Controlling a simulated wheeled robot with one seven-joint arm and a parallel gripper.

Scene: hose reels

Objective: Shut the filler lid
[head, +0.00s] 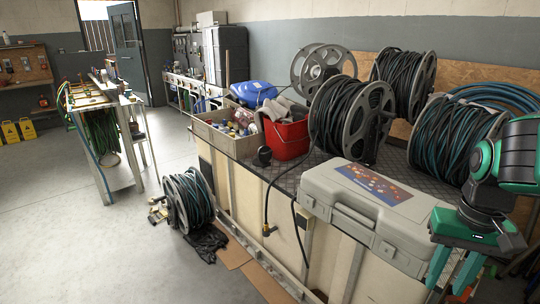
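I cannot make out a filler lid in the head view. A blue moulded object (253,92) sits at the back of the bench, too small to show whether it has a lid. A small black round part (262,156) is at the bench's left edge, and I cannot tell what it is. My gripper (450,279) is at the far right, pointing down beside the right end of a grey case. Its two green fingers are apart with nothing seen between them. It is well to the right of the blue object and the black part.
The grey case (322,194) lies closed on the bench front. Cable reels (352,118) stand behind it. A red bucket (287,139) and an open box of bottles (219,136) are further left. Another reel (188,201) stands on the floor.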

